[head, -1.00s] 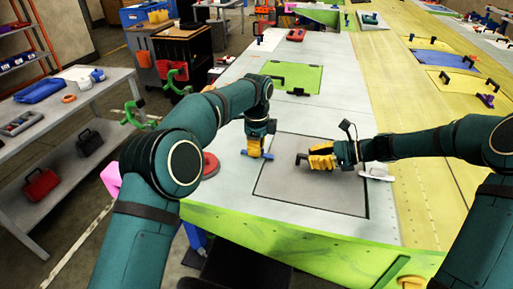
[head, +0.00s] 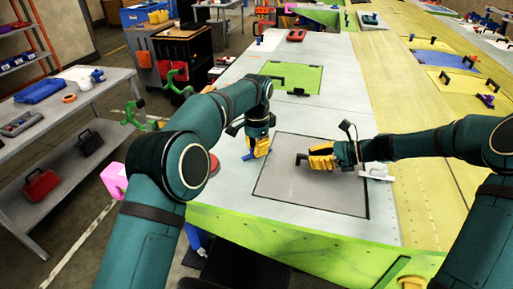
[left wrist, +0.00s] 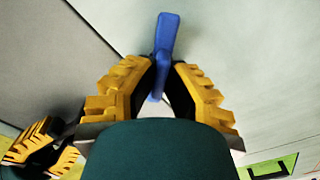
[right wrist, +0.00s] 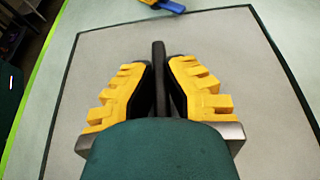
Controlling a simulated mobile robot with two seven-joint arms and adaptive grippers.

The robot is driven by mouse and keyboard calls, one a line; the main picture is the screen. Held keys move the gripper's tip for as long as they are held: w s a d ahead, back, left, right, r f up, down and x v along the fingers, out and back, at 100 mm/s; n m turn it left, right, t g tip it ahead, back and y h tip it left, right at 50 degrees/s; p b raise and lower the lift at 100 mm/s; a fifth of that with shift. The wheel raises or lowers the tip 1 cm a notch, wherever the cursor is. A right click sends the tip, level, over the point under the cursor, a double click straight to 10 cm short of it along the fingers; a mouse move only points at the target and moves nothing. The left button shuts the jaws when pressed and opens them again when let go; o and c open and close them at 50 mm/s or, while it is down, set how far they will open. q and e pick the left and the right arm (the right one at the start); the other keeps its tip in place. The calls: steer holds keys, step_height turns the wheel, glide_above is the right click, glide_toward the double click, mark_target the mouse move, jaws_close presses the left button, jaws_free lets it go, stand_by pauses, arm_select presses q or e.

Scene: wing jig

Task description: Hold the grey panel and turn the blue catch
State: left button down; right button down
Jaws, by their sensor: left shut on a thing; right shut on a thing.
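The grey panel (head: 310,195) lies flat in the wing surface, framed by a dark seam. My right gripper (head: 308,159) is shut on its black upright handle, which shows between the fingers in the right wrist view (right wrist: 159,60). The blue catch (head: 248,156) sits just outside the panel's left edge. My left gripper (head: 258,148) is shut on the catch from above, and the fingers hide part of it. In the left wrist view the catch (left wrist: 166,35) sticks out beyond the fingertips. In the right wrist view it (right wrist: 165,5) lies outside the seam.
A green panel (head: 292,77) with a black handle lies farther up the wing. A white fitting (head: 377,173) is right of the grey panel, under my right forearm. A grey side table (head: 90,130) stands at the left. The wing's green front edge (head: 290,238) is nearest me.

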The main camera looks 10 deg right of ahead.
arm_select(q)
steer(key=n, duration=0.4)
steer(key=shift+f+n, duration=0.15)
steer(key=shift+n, duration=0.15)
arm_select(e)
steer(key=shift+d+f, duration=0.1)
steer(key=shift+f, duration=0.05)
arm_select(q)
steer(key=n, duration=0.4)
steer(key=shift+a, duration=0.1)
steer(key=c, duration=1)
jaws_free()
step_height(320, 180, up, 10)
steer(key=shift+w+r, duration=0.1)
steer(key=shift+r, duration=0.95)
